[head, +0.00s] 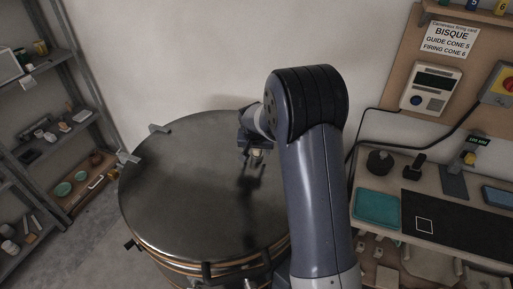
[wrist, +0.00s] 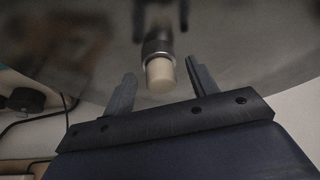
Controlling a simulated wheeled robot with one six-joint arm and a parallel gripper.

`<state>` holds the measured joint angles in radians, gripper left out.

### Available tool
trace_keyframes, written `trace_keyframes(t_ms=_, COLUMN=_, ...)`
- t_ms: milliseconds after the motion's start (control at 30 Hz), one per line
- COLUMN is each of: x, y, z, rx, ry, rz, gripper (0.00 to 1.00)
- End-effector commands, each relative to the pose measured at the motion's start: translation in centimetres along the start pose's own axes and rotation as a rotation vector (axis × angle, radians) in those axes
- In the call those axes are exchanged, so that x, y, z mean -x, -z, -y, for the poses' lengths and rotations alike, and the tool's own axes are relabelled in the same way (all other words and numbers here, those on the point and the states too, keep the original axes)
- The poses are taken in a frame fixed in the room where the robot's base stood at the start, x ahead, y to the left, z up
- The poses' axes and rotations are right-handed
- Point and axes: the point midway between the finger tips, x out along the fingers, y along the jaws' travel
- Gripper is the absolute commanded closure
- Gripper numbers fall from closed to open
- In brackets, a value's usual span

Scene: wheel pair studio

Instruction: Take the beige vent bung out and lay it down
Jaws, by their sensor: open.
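The beige vent bung (wrist: 161,75) shows in the wrist view, its pale end toward the camera and its other end in a dark collar with a metal rim (wrist: 157,46). My gripper (wrist: 161,70) is open, one finger on each side of the bung, with visible gaps to both; whether the fingertips are level with it in depth I cannot tell. In the head view, my gripper (head: 255,157) is over the round grey kiln lid (head: 180,190), and a small pale spot at it is probably the bung. My arm hides the lid's right part.
A workbench at the right holds a teal tray (head: 377,209), a dark mat (head: 450,222) with a white square outline, and several small items. A control box (head: 430,89) hangs on the board above. Metal shelves (head: 60,120) with pottery stand at the left. Much of the lid is bare.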

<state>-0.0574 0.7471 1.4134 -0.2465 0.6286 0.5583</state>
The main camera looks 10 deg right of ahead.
Motion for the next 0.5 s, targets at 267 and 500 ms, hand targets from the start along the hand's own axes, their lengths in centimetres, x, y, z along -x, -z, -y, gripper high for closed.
trace_keyframes(t_ms=267, x=0.04, y=-0.01, z=0.01, rx=0.000, ry=0.000, rz=0.000, gripper=0.61)
trace_keyframes(t_ms=500, x=0.04, y=-0.01, z=0.01, rx=0.000, ry=0.000, rz=0.000, gripper=0.81)
